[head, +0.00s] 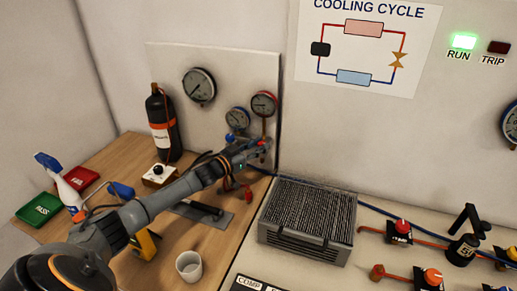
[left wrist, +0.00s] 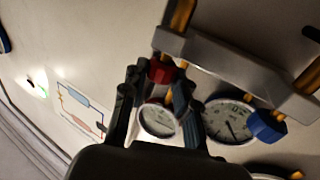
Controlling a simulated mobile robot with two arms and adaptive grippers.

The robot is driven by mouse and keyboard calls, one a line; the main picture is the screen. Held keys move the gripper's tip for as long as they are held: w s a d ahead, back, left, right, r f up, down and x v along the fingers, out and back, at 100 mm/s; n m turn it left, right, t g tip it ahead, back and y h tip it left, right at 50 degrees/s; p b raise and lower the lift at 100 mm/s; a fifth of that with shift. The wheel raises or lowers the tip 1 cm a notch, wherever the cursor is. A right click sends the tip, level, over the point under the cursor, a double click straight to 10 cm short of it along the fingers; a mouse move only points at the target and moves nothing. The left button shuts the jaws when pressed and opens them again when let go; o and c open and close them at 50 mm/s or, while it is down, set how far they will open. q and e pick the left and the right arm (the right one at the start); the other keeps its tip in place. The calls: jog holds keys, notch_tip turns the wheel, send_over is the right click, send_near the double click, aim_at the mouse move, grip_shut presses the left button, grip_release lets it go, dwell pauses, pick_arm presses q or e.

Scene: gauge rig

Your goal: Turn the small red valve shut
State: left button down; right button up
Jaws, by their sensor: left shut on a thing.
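The small red valve (left wrist: 162,70) is a red knob on the grey manifold bar, beside the red-rimmed gauge. My left gripper (left wrist: 155,85) has its dark fingers on either side of this knob and is shut on it. In the head view the left gripper (head: 260,149) reaches the manifold below the red-rimmed gauge (head: 264,104); only a bit of red shows at its tip. A blue valve knob (left wrist: 267,126) sits farther along the manifold (left wrist: 215,62), beside the blue-rimmed gauge (left wrist: 229,121). How far the red knob is turned cannot be told. My right gripper is not in view.
A ribbed grey unit (head: 308,220) is right of my left arm. A white cup (head: 189,265), a spray bottle (head: 60,182) and green and red trays share the bench.

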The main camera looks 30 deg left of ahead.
pick_arm(q)
jog(key=shift+h, duration=0.3)
jog(key=shift+r, duration=0.1)
jog(key=c, duration=1)
grip_release()
jog(key=shift+s, duration=0.1)
jog(key=v, duration=1.1)
jog(key=shift+s+a, duration=0.1)
jog(key=shift+s, duration=0.3)
